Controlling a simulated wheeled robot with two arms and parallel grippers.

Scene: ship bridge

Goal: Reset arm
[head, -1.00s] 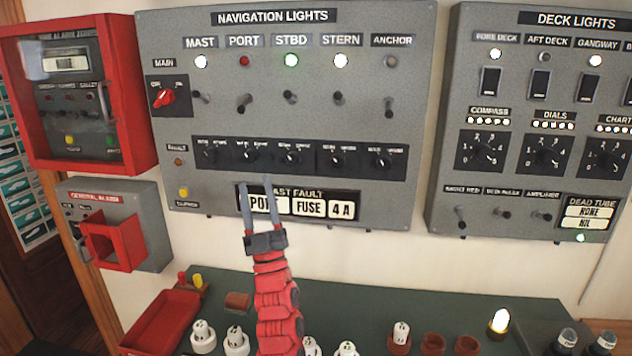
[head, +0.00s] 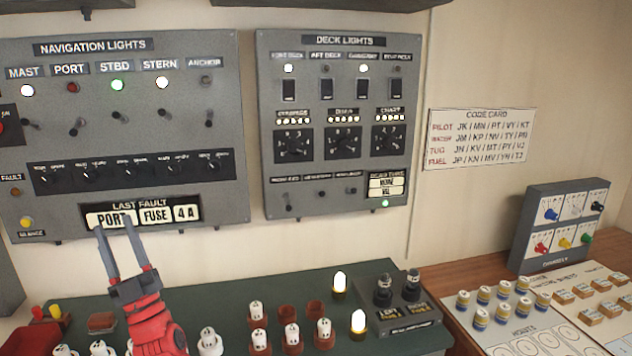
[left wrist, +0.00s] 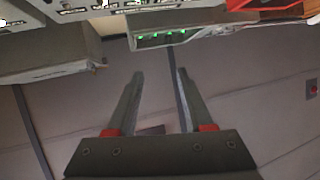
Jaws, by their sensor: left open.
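My left gripper (head: 114,226) is at the lower left of the head view, its red arm rising from the bottom edge. Its two fingers point up, spread apart, with nothing between them. In the picture the fingertips overlap the "PORT" tile of the last fault display (head: 187,213) on the navigation lights panel (head: 215,120); I cannot tell whether they touch it. In the left wrist view the same gripper (left wrist: 160,72) shows two separated dark fingers with red bases and an empty gap. My right gripper is in neither view.
A deck lights panel (head: 262,100) hangs to the right, then a code card (head: 480,138). Below, a green bench top (head: 225,290) carries several white-and-brown holders and lit bulbs (head: 340,282). A wooden desk at right holds a switch box (head: 545,262) and small blocks. Bare wall lies between.

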